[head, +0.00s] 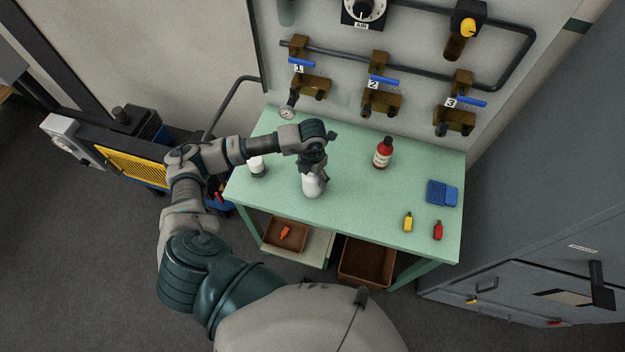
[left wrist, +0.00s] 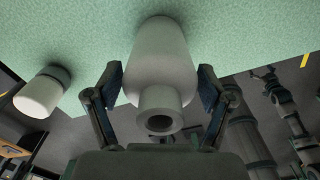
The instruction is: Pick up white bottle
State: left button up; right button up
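The white bottle (head: 312,186) stands on the green table (head: 340,208) near its front edge. My left gripper (head: 314,168) is over it from above and hides its top in the head view. In the left wrist view, the bottle (left wrist: 160,60) lies between the two fingers of the left gripper (left wrist: 160,88), its open neck toward the camera. The fingers are spread, one on each side, with thin gaps seeming to show beside the bottle. My right gripper is in neither view.
A white container with a dark band (head: 257,166) stands left of the bottle. A red bottle (head: 382,153), a blue block (head: 442,193), and small yellow (head: 408,222) and red (head: 437,231) bottles are to the right. Piping with valves (head: 377,97) rises behind. Brown bins (head: 366,262) sit below.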

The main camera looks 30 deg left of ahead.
pick_arm(q)
jog(key=c, duration=0.8)
jog(key=shift+c, duration=0.2)
jog(key=shift+r, duration=0.15)
